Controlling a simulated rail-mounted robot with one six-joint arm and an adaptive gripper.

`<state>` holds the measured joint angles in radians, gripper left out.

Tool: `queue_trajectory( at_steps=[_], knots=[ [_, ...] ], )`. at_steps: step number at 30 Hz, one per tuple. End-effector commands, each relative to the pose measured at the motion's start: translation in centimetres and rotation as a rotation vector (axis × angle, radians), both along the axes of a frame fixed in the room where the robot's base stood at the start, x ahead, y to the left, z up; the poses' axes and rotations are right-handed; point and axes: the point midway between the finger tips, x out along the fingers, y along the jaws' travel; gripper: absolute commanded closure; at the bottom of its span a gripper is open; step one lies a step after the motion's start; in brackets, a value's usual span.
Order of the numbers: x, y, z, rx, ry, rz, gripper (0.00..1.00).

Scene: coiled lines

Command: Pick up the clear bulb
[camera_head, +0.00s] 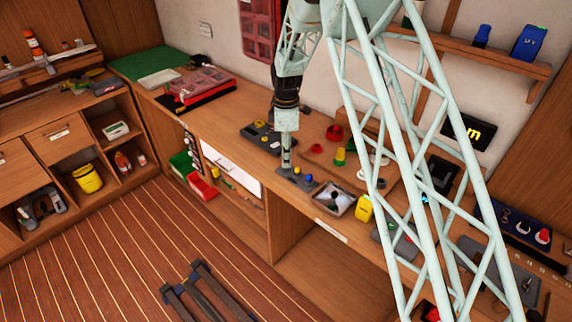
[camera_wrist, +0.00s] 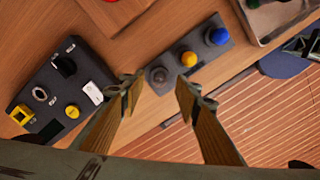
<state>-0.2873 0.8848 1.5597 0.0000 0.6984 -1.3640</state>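A small dark grey block (camera_wrist: 200,68) holds three bulbs in a row in the wrist view. The nearest is a dull grey, see-through-looking dome, which I take as the clear bulb (camera_wrist: 158,75). A yellow bulb (camera_wrist: 188,58) sits in the middle and a blue bulb (camera_wrist: 217,36) at the far end. My gripper (camera_wrist: 158,84) is open, with one finger on each side of the grey bulb in the picture; I cannot tell whether they touch it. In the head view my gripper (camera_head: 286,164) points down at the block, with the blue bulb (camera_head: 309,178) to its right and the clear bulb hidden.
A dark panel (camera_wrist: 55,75) with switches and yellow knobs lies left of the block. An open tray (camera_head: 318,202) and a yellow container (camera_head: 364,209) stand to the right. The bench front edge is close to the block.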

Motion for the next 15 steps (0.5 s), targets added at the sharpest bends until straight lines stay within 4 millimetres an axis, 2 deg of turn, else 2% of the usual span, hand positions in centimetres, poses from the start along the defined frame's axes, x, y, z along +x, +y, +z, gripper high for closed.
queue_trajectory(
  at_steps=[6, 15],
  knots=[
    [0.0, 0.0, -1.9, 0.000, 0.000, 0.000, 0.70],
    [0.0, 0.0, -2.4, 0.000, -0.001, 0.000, 0.70]
  ],
)
